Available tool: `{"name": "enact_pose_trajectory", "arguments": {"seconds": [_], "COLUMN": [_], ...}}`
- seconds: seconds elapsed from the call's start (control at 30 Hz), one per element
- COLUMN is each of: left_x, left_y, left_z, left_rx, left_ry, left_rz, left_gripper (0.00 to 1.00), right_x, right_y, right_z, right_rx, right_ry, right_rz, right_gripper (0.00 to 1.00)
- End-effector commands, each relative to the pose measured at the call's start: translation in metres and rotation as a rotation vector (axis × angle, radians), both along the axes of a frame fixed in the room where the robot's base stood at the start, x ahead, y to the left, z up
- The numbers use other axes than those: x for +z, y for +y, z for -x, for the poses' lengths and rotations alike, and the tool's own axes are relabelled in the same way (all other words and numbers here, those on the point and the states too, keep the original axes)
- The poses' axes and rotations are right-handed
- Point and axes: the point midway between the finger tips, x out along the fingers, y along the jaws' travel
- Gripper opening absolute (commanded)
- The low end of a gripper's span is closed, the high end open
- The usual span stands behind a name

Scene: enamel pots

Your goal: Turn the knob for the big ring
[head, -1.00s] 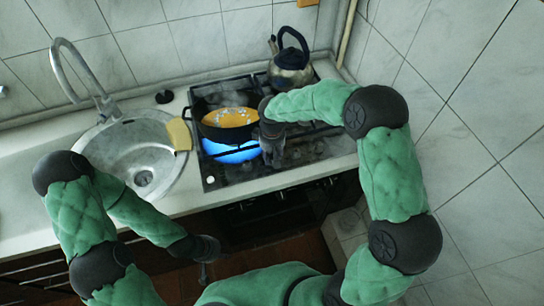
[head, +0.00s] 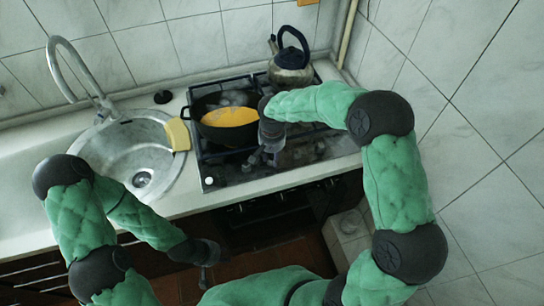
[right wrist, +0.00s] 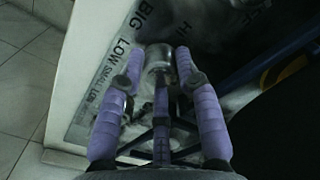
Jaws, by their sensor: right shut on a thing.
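My right gripper (head: 272,156) is over the front right part of the hob (head: 235,177). In the right wrist view its two fingers (right wrist: 158,62) are shut on a metallic knob (right wrist: 157,54). The printed words BIG, LOW, SMALL LOW and HI lie around this knob. The knob is hidden by the gripper in the head view. A black pot (head: 221,134) with orange contents stands on the left side of the hob, and no blue flame shows under it. My left gripper (head: 207,252) hangs low in front of the counter; its jaws are too small to judge.
A metal kettle (head: 291,66) with a dark handle stands at the back right of the hob. A sink (head: 140,150) with a tall tap (head: 72,65) is to the left. A yellow cloth (head: 177,134) lies between sink and hob. A tiled wall closes the right side.

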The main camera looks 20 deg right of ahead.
Motion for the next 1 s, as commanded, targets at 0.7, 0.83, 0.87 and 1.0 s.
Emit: {"name": "enact_pose_trajectory", "arguments": {"seconds": [0.7,0.83,0.87,1.0], "left_x": [-0.0014,-0.0014,-0.0014,-0.0014], "left_y": [0.0000,0.0000,-0.0001,0.0000], "left_z": [0.0001,0.0001,0.0000,0.0001], "left_rx": [0.000,0.000,0.000,0.000], "left_ry": [0.000,0.000,0.000,0.000], "left_rz": [0.000,0.000,0.000,0.000], "left_gripper": [0.34,0.34,0.34,0.34], "right_x": [0.0001,0.0000,0.0000,0.0000], "right_y": [0.0001,0.0001,0.0001,0.0000], "right_z": [-0.0001,0.0000,0.0000,0.0000], "right_rx": [-0.054,-0.053,-0.053,-0.053], "right_ry": [0.000,0.000,0.000,0.000], "right_rz": [-0.001,-0.001,-0.001,0.000], "right_gripper": [0.51,0.58,0.58,0.58]}}
